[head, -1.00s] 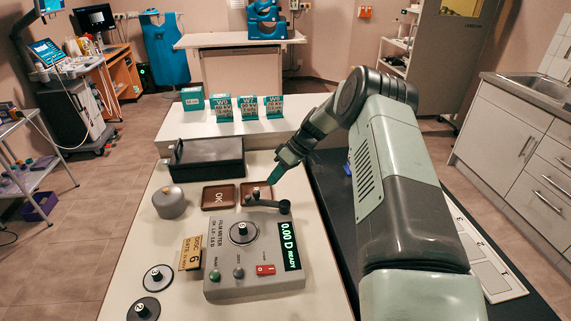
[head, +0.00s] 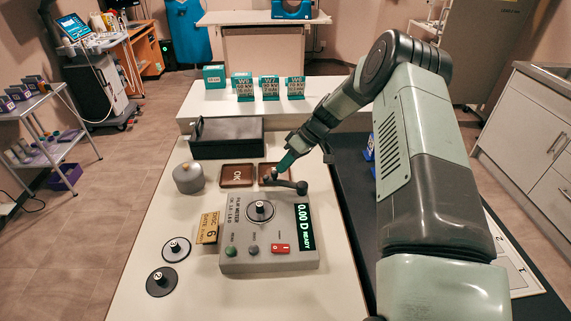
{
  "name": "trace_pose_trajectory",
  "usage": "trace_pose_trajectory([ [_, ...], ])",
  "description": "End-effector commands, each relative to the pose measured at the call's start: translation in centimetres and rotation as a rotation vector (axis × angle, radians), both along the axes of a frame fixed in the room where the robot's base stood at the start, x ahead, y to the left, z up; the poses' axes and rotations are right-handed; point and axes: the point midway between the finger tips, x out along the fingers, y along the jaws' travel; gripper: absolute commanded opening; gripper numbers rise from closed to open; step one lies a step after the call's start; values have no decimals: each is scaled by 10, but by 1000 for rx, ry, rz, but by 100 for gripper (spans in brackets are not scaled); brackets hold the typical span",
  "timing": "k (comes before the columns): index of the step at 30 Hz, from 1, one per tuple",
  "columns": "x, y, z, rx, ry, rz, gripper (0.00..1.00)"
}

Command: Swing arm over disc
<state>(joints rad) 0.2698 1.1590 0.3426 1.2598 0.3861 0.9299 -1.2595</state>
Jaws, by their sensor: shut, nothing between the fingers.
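The grey film meter (head: 268,257) stands on the white table, its display reading 0.00 D READY. My gripper (head: 283,166), with green fingertips, is shut and empty. It is just above and behind the swing arm's free end, close to a small knob there. Whether it touches the knob I cannot tell.
Two discs, marked 1 (head: 176,249) and 2 (head: 161,281), lie left of the meter by a DISC 6 card (head: 208,228). A grey weight (head: 188,178), a brown OK tray (head: 237,183), a second brown tray and a black box (head: 227,150) stand behind.

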Motion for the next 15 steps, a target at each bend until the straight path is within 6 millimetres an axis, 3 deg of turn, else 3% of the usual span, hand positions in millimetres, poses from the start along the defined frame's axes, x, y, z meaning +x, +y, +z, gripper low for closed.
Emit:
trace_pose_trajectory([
  [15,-7,6,0,1,0,138,0],
])
